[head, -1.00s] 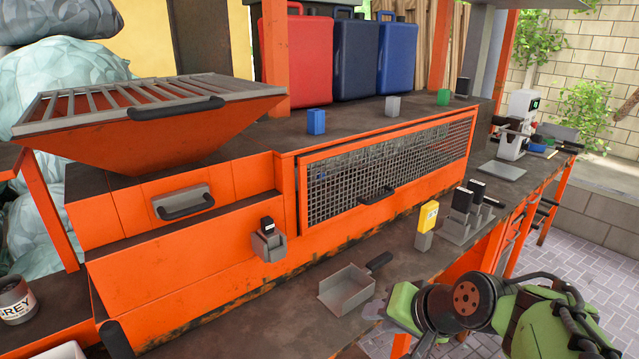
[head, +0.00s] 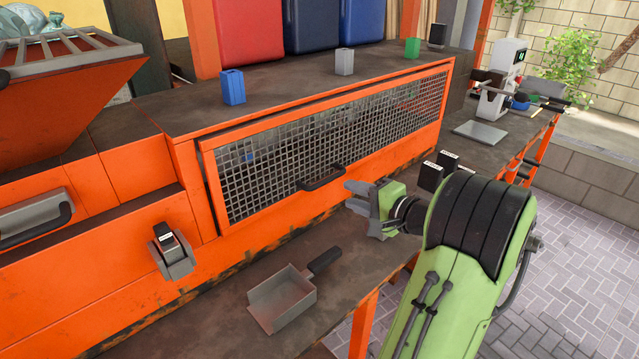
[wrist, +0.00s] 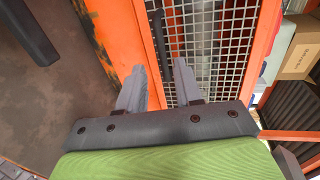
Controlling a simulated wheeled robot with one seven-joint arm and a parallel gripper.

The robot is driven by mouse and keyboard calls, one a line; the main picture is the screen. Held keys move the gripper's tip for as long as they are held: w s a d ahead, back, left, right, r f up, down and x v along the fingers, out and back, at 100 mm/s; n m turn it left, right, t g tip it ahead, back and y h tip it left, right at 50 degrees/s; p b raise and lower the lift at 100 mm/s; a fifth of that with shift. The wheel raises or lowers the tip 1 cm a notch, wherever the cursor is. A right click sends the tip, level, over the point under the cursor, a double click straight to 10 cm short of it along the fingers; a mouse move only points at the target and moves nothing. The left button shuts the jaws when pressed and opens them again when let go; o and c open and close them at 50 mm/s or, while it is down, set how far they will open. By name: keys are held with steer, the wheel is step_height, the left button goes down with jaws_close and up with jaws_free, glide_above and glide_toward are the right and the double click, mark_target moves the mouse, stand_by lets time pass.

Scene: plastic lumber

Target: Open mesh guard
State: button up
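The mesh guard (head: 345,130) is an orange-framed wire screen on the front of the orange machine. It looks shut, and its mesh also fills much of the wrist view (wrist: 215,50). Its dark bar handle (head: 322,178) sits at the lower middle edge. In the wrist view the handle (wrist: 158,35) shows just beyond and between the fingertips. My gripper (head: 352,197) is in front of the guard, just right of the handle. Its two grey fingers (wrist: 161,70) are apart with nothing held. I cannot tell whether they touch the handle.
A grey scoop (head: 283,300) with a black handle lies on the bench below. Blue (head: 233,87), grey (head: 344,62) and green (head: 412,48) blocks stand on the shelf above the guard. Black-topped items (head: 432,174) stand behind my arm. A cardboard box (wrist: 300,50) shows at right.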

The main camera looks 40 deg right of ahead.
mark_target(323, 184)
steer(key=x, duration=1.1)
steer(key=shift+b, duration=0.3)
steer(key=shift+s, duration=0.1)
jaws_close()
